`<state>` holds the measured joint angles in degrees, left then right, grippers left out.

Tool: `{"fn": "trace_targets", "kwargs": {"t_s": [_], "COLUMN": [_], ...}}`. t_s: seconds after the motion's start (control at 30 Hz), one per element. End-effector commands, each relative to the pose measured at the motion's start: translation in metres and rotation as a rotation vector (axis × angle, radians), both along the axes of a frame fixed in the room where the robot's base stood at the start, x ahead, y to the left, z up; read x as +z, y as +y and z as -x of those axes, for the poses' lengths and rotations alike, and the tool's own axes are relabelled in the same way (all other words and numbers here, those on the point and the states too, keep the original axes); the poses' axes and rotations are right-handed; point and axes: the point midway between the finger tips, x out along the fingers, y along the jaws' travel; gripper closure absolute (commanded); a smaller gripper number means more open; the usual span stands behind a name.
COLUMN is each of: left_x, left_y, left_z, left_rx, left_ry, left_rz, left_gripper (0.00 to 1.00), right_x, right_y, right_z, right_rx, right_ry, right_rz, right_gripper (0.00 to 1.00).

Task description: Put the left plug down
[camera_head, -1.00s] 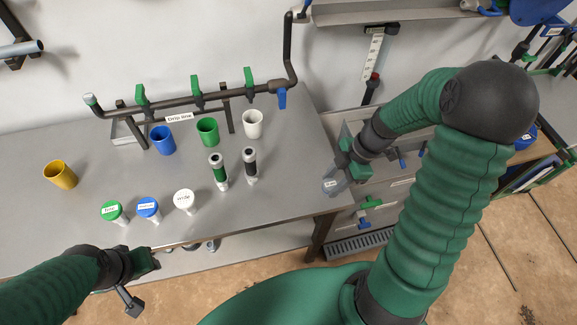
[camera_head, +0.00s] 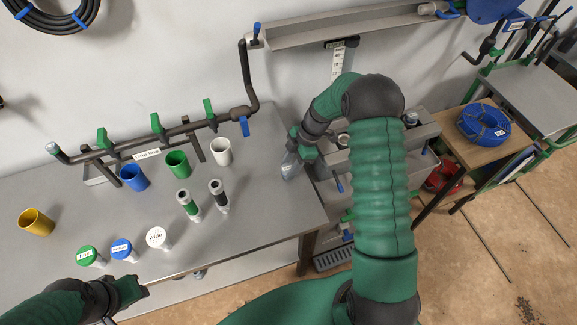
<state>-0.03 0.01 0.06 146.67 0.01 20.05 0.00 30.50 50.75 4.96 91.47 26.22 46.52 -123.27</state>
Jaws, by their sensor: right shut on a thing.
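My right gripper (camera_head: 303,148) is shut on a clear, see-through item (camera_head: 290,167) beside the bench's right edge. The item's full shape is hard to make out. A green-banded cylinder (camera_head: 189,206) and a black-banded cylinder (camera_head: 218,195) stand upright on the bench, apart from both grippers. Left of them are short pieces with green (camera_head: 87,255), blue (camera_head: 122,249) and white (camera_head: 158,237) labelled caps. I cannot tell which piece is the left plug. My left gripper (camera_head: 137,287) is at the bench's front edge; its fingers are not clear.
The grey bench (camera_head: 260,217) carries yellow (camera_head: 37,222), blue (camera_head: 134,178), green (camera_head: 178,165) and white (camera_head: 221,151) cups. A dark drip line pipe (camera_head: 130,147) with green valves runs behind them. A blue hose coil (camera_head: 484,124) lies on a side table. Bare bench shows around the cylinders.

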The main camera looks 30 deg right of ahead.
Motion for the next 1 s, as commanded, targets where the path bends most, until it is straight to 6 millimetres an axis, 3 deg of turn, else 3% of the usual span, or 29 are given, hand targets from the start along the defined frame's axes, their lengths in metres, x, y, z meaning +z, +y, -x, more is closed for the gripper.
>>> {"fn": "trace_targets", "kwargs": {"t_s": [0.03, 0.2, 0.57, 1.0], "left_x": [-0.001, -0.001, -0.001, -0.007], "left_y": [0.0, 0.0, 0.001, 0.0], "left_z": [0.0, 0.0, 0.0, 0.0], "left_rx": [0.0, 0.001, 0.002, 0.001], "left_ry": [0.0, 0.0, 0.0, 0.0], "left_rz": [0.0, 0.0, -0.001, 0.0], "left_gripper": [0.64, 0.64, 0.64, 0.64], "right_x": [-0.003, 0.0, 0.006, 0.099], "right_y": [0.001, 0.008, -0.001, -0.034], "right_z": [0.003, 0.002, 0.002, 0.01], "right_rx": [0.0, 0.001, 0.001, 0.001], "right_ry": [0.005, 0.006, 0.002, 0.001], "right_rz": [0.009, 0.017, 0.011, 0.016], "right_gripper": [0.59, 0.4, 0.4, 0.4]}}
